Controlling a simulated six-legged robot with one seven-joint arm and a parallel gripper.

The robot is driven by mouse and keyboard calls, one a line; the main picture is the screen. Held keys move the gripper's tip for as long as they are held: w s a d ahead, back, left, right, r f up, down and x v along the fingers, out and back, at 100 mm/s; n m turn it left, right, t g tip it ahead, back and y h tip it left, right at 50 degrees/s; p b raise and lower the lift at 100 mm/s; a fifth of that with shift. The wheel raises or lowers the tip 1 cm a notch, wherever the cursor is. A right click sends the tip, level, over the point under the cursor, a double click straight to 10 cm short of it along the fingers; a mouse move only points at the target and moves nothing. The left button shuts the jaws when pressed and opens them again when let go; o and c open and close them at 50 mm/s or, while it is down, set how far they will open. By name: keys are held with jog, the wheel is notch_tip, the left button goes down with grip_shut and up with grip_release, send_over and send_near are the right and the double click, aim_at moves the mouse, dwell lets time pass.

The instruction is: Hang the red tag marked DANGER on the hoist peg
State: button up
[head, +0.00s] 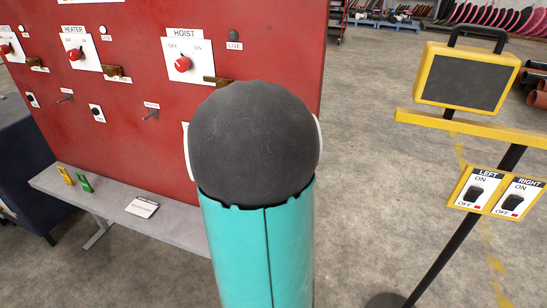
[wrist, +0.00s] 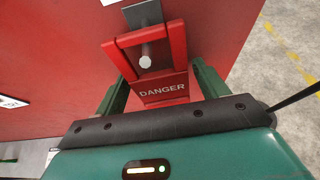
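The red tag marked DANGER (wrist: 163,91) is in the wrist view, in front of the red panel. Its upper part is a red frame with an opening. A grey peg with a pale round end (wrist: 146,62) shows inside that opening, below a grey plate (wrist: 143,14). My gripper (wrist: 160,80) has one green finger on each side of the tag, close to its edges. Whether the fingers press on the tag cannot be made out. In the head view my arm hides the gripper, tag and peg. The HOIST switch (head: 183,64) shows just left of my arm.
The red panel (head: 120,110) carries more switches, including HEATER (head: 75,54). A grey shelf (head: 170,222) below holds two small items, one yellow and one green, and a white card (head: 142,207). A yellow stand (head: 470,130) with LEFT and RIGHT switches is at right.

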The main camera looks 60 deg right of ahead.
jog(key=shift+o, duration=0.2)
jog(key=v, duration=1.3)
jog(key=shift+a, duration=0.35)
jog(key=shift+s+r, duration=0.1)
jog(key=shift+r, duration=0.1)
jog(key=w+a+r+m+t+y, duration=0.1)
jog(key=a+m+y, duration=0.5)
jog(key=a, duration=1.1)
jog(key=w+a+r+m+t+y, duration=0.1)
jog(key=a+r+m+t+y, duration=0.1)
jog(key=a+m+y, duration=0.5)
jog(key=a+m, duration=0.6)
jog(key=a, duration=0.5)
jog(key=shift+w+m+t, duration=0.2)
jog(key=shift+m+t, duration=0.1)
jog(key=shift+m, duration=0.1)
